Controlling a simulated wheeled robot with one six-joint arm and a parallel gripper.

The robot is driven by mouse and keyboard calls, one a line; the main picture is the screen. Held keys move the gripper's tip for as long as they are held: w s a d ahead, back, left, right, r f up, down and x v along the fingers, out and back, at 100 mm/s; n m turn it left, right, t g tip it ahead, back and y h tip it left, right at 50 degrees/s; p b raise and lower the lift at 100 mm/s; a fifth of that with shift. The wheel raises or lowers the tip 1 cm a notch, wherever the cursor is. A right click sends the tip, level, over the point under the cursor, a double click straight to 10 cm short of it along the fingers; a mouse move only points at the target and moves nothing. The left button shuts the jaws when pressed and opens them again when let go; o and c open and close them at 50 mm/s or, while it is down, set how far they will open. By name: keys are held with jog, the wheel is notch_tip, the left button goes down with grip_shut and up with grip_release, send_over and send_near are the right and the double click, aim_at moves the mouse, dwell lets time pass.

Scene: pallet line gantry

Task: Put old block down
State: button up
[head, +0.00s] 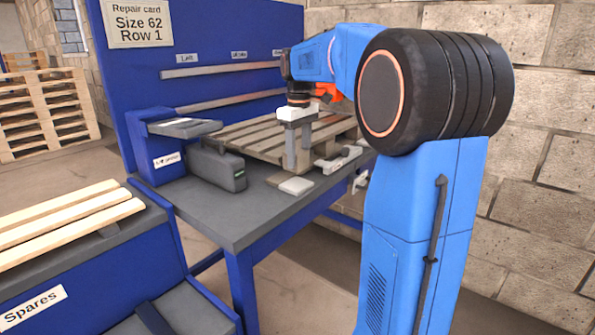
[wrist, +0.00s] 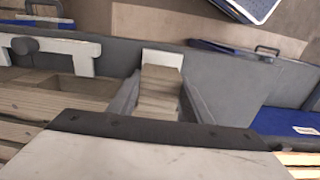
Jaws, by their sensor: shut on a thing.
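My gripper (head: 298,160) points down over the bench at the near edge of the pallet (head: 240,133). Its grey fingers are shut on the old block, a brownish wooden block (wrist: 159,94) that shows between them in the wrist view. In the head view the block is mostly hidden by the fingers, close to the bench top. I cannot tell whether it touches the bench. A small off-white pad (head: 296,186) lies on the bench just in front of the gripper.
The grey workbench (head: 240,222) has clear room at its front. A dark grey box (head: 217,168) stands left of the gripper. A pale clamp (head: 338,160) sits to the right. A spares stand (head: 100,262) bears several pale boards (head: 68,215). A blue back panel carries a repair card (head: 138,22).

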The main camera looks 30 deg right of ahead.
jog(key=shift+f, duration=2.4)
jog(key=shift+f, duration=0.1)
jog(key=o, duration=1.2)
notch_tip(320, 180, up, 12)
jog(key=shift+r, duration=0.1)
jog(key=t, duration=0.1)
send_near(299, 169)
jog(key=s+a+f, duration=0.1)
jog(key=s+a, duration=0.3)
jog(key=s+a+f+m+t, duration=0.1)
jog(key=s+a+f, duration=0.2)
jog(key=s+f, duration=0.4)
jog(key=s+a+f+m+t, duration=0.1)
jog(key=s+a+f, duration=0.3)
jog(key=s+f, duration=0.2)
jog(key=s+a+f+m+t, duration=0.1)
jog(key=s+a+f+m, duration=0.1)
jog(key=s+f, duration=0.5)
jog(key=shift+s+a+f+t, duration=0.1)
jog(key=shift+s+a+t, duration=0.1)
jog(key=shift+s, duration=0.3)
jog(key=shift+s+a+f+t, duration=0.1)
jog(key=shift+s+a, duration=0.15)
jog(key=shift+s, duration=0.25)
jog(key=shift+s+a+f+t, duration=0.1)
jog(key=shift+s+a+f, duration=0.1)
jog(key=shift+s, duration=0.3)
